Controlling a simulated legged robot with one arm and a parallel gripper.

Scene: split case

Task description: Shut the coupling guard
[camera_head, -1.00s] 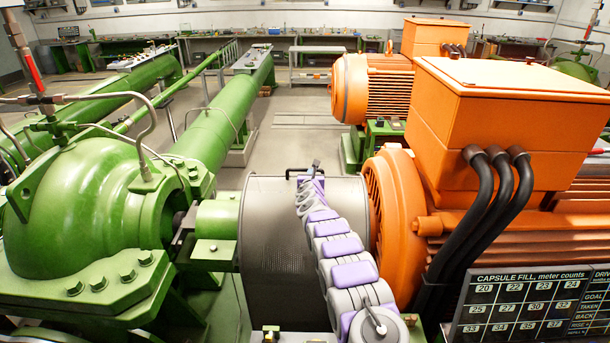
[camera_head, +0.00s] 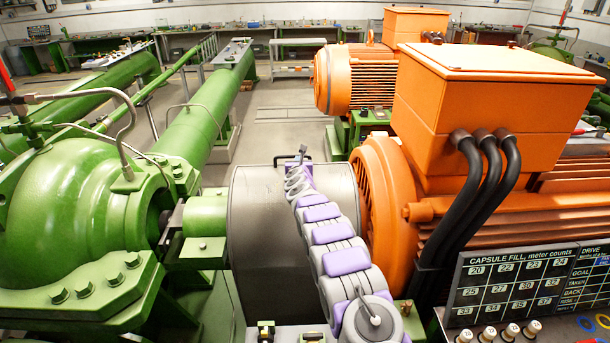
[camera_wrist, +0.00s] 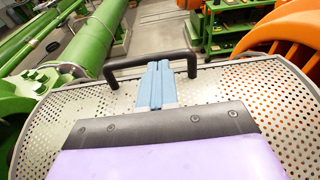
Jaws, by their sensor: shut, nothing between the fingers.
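The coupling guard (camera_head: 262,215) is a grey, drum-shaped cover between the green pump shaft and the orange motor. Its curved top shows as perforated metal in the wrist view (camera_wrist: 60,122). A black handle (camera_head: 282,157) stands on its far upper side, and it is clear in the wrist view (camera_wrist: 125,64). My gripper (camera_wrist: 159,63) has its blue fingers pressed together, with tips at the handle's bar, between its two legs. Whether they touch the bar I cannot tell. In the head view my gripper (camera_head: 302,150) is small, and my arm hides part of the guard.
The green pump (camera_head: 80,215) stands close on the left, with pipes above it. The orange motor (camera_head: 385,205) is close on the right, with black cables (camera_head: 485,190). A dark board (camera_head: 510,285) with numbers stands front right. Open floor lies beyond the guard.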

